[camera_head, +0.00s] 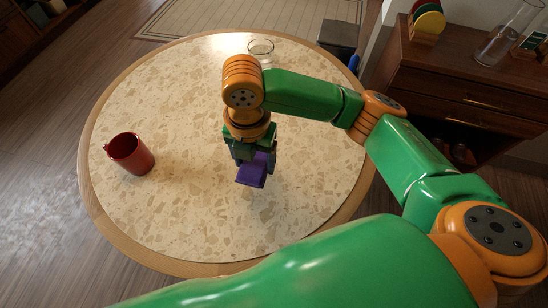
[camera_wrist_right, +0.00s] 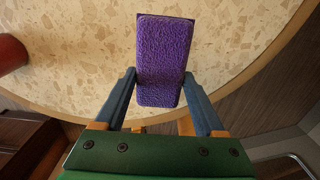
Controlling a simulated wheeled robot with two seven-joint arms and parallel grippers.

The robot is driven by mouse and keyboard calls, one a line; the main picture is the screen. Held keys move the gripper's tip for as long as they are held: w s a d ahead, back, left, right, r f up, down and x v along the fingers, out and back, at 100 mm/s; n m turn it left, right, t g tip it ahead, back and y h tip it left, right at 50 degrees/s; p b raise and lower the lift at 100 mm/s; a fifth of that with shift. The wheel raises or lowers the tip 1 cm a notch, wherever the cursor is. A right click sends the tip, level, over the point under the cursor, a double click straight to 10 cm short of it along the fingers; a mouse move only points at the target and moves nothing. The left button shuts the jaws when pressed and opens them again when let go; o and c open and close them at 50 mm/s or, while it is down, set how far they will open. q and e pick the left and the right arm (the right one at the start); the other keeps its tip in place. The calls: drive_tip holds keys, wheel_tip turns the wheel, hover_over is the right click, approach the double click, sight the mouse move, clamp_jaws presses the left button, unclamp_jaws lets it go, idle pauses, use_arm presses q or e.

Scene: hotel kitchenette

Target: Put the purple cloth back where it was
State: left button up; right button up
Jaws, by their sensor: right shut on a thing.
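The purple cloth (camera_head: 251,175) is a small block-shaped piece with a rough, towel-like surface. It hangs from my right gripper (camera_head: 252,157) over the round table (camera_head: 200,110), right of the red mug. In the right wrist view the purple cloth (camera_wrist_right: 163,55) is gripped between the two blue fingers of my right gripper (camera_wrist_right: 160,88), which touch its sides. I cannot tell from the head view whether the cloth touches the tabletop. My left gripper is not in view.
A red mug (camera_head: 132,154) stands on the left of the table. A clear glass dish (camera_head: 260,47) is at its far edge. A wooden cabinet (camera_head: 470,85) at the right holds coloured discs (camera_head: 428,22) in a rack and a glass vase (camera_head: 506,36). The table's front area is clear.

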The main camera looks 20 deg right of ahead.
drive_tip(key=w+d+f, duration=0.1)
drive_tip(key=f, duration=0.1)
drive_tip(key=w+d+f, duration=0.3)
drive_tip(key=d+f, duration=0.1)
drive_tip(key=shift+w+f, duration=0.1)
drive_tip(key=shift+w, duration=0.05)
wheel_tip(320, 180, down, 3)
drive_tip(key=shift+w, duration=0.15)
drive_tip(key=shift+f, duration=0.3)
drive_tip(key=o, duration=1.3)
drive_tip(key=shift+f, duration=0.1)
wheel_tip(320, 180, up, 12)
drive_tip(key=shift+r, duration=0.15)
